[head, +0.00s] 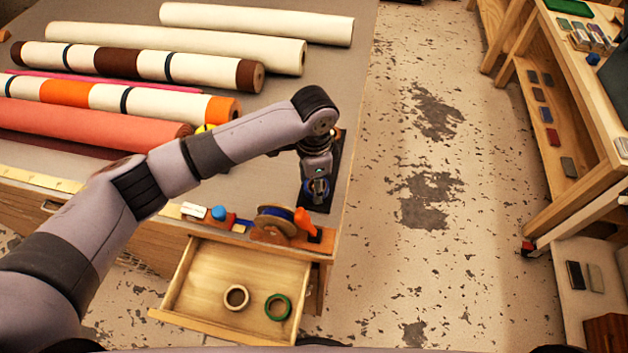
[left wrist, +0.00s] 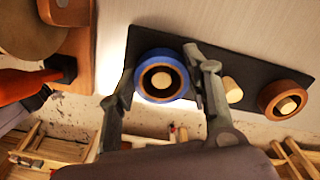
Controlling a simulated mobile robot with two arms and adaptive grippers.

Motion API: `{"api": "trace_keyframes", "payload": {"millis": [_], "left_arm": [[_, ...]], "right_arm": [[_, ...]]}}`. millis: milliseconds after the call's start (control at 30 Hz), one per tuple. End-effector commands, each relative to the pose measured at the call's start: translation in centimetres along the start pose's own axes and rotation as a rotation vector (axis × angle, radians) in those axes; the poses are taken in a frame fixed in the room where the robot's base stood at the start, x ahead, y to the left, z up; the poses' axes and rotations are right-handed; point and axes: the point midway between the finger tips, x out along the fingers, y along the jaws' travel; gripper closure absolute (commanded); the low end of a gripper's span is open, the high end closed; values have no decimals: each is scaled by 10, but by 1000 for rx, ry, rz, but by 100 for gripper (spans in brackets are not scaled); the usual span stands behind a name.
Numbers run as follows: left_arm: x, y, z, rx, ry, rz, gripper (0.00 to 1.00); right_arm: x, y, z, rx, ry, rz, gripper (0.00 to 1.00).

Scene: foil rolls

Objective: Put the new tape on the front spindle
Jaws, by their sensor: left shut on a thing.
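A blue tape roll (left wrist: 143,89) with a brown core is between the two fingers of my left gripper (left wrist: 165,75), which is shut on it. It also shows in the head view (head: 316,195), low at the near end of the dark board (head: 336,160). In the left wrist view a pale peg end shows inside the roll's core; I cannot tell how far down the roll sits. On the same board (left wrist: 190,55) a bare wooden spindle (left wrist: 232,90) stands in the middle, and a brown tape roll (left wrist: 270,92) is around the far spindle. My right gripper is out of view.
An open drawer (head: 190,317) below holds a cream tape ring (head: 236,297) and a green one (head: 278,307). A tape dispenser with an orange handle (head: 306,222) stands at the table's front edge, beside the board. Fabric rolls (head: 205,48) lie further back.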

Motion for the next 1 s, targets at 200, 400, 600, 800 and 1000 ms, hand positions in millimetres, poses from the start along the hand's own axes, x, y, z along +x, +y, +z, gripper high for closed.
{"api": "trace_keyframes", "payload": {"millis": [200, 400, 600, 800, 1000], "left_arm": [[0, 0, 0, 0, 0, 0, 82], [2, 0, 0, 0, 0, 0, 82], [5, 0, 0, 0, 0, 0, 82], [7, 0, 0, 0, 0, 0, 82], [8, 0, 0, 0, 0, 0, 46]], "right_arm": [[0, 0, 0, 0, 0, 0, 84], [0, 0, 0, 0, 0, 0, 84], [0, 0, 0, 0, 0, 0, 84], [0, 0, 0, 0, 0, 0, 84], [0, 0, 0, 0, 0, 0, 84]]}}
